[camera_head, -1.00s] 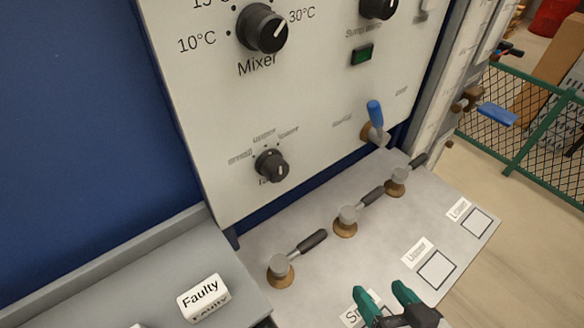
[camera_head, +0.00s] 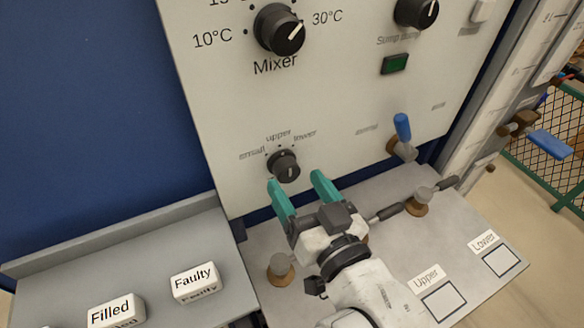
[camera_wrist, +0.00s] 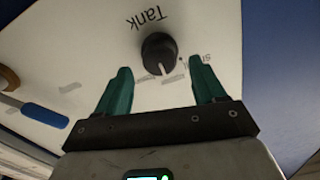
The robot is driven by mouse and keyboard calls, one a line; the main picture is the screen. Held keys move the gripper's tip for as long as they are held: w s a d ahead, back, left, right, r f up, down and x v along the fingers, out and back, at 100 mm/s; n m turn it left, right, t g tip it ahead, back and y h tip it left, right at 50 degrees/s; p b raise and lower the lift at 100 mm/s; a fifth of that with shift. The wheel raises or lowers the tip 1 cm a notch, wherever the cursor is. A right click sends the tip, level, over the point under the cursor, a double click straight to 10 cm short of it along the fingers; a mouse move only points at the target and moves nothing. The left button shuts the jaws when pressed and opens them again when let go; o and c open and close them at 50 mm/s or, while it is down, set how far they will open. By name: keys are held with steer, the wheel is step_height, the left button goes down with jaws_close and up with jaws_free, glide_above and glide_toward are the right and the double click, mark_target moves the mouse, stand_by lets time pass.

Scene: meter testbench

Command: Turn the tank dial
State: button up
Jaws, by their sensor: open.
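The tank dial (camera_head: 284,165) is a small black knob on the white panel, with the labels "small", "upper" and "lower" around its top. In the wrist view the tank dial (camera_wrist: 158,54) shows upside down beside the word "Tank", with a pale pointer line. My gripper (camera_head: 297,180) has green fingers and is open just below the dial in the head view. In the wrist view my gripper (camera_wrist: 160,76) has its fingertips on either side of the dial's line, slightly short of it. The fingers look apart from the dial.
The Mixer knob (camera_head: 279,30) is above the dial. A blue-handled lever (camera_head: 402,128) is to the right, and its handle shows in the wrist view (camera_wrist: 45,115). Valve levers stand on the grey shelf (camera_head: 385,258) below. "Faulty" (camera_head: 194,281) and "Filled" (camera_head: 116,311) blocks lie at left.

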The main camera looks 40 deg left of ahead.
mark_target(291, 175)
steer(key=shift+x, duration=1.7)
steer(key=shift+c, duration=0.4)
steer(key=c, duration=0.9)
steer(key=shift+c, duration=0.2)
